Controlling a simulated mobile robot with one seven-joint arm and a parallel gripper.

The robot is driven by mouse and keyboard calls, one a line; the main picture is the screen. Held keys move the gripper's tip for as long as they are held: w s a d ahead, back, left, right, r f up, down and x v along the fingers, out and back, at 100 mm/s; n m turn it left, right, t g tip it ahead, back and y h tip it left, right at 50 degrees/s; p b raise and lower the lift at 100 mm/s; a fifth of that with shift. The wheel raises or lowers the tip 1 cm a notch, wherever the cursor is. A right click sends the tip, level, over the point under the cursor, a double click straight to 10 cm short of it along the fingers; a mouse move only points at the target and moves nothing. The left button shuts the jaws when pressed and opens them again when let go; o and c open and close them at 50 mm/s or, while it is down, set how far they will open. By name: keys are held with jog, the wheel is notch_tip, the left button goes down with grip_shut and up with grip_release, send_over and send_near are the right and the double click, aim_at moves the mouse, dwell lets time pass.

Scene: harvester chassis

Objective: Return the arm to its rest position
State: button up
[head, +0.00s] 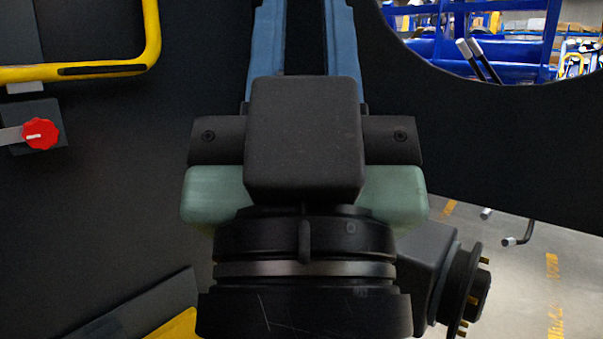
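My gripper (305,35) points away from me at the top middle of the head view. Its two blue fingers run side by side with a dark gap between them, and nothing shows in that gap. The fingertips are cut off by the top edge of the picture. Behind the fingers are my gripper's dark body, green pads and my black wrist with a silver ring, which fill the lower middle.
A large black panel (120,210) fills the left and middle. A red knob (41,133) and a yellow tubular handle (100,72) are at left. A round opening at upper right shows blue racks (480,50). Grey floor (500,290) shows at lower right.

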notch_tip(320, 180, up, 28)
jog(key=p, duration=2.6)
jog(key=shift+a, duration=0.1)
